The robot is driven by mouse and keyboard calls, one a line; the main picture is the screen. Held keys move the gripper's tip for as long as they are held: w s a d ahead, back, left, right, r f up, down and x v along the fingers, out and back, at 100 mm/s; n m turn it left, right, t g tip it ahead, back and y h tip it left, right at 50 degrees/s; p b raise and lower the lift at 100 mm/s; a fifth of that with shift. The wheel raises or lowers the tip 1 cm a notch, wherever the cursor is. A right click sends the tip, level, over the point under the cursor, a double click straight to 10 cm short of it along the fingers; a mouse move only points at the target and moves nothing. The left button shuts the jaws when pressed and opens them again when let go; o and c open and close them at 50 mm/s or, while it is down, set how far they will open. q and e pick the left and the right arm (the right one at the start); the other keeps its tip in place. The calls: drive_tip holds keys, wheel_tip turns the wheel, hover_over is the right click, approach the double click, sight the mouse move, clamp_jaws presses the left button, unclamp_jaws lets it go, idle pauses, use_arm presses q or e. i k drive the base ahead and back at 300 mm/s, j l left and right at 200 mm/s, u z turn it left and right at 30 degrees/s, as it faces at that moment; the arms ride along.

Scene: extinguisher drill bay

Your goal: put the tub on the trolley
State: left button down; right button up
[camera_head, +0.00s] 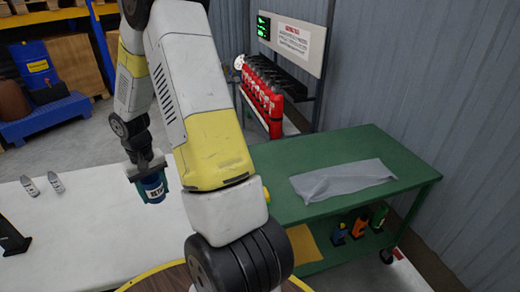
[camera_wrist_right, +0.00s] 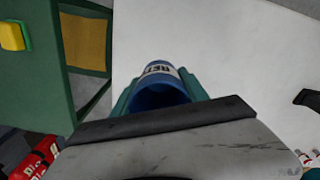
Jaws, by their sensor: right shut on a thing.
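The tub (camera_head: 153,190) is a small blue cylinder with a white label, part of which reads "RET". My right gripper (camera_head: 148,175) is shut on it, over or near the white table; the height above the top is hard to tell. In the right wrist view the tub (camera_wrist_right: 158,93) sits between the teal finger pads, with its open-looking blue end facing the camera. The green trolley (camera_head: 345,150) stands to the right of the table, and its edge also shows in the wrist view (camera_wrist_right: 45,85). My left gripper is not in view.
A grey cloth (camera_head: 342,180) lies on the trolley top, with bare green around it. Coloured items (camera_head: 358,225) stand on its lower shelf. Red extinguishers (camera_head: 264,95) stand behind.

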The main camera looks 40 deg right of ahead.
sight(333, 167)
drive_tip(key=l+z, duration=0.7)
drive_tip(key=i+l+z, duration=0.1)
drive_tip(key=z, duration=0.25)
drive_tip(key=i+l, duration=0.1)
drive_tip(key=l, duration=0.25)
drive_tip(key=i+l, duration=0.15)
drive_tip(key=l, duration=0.2)
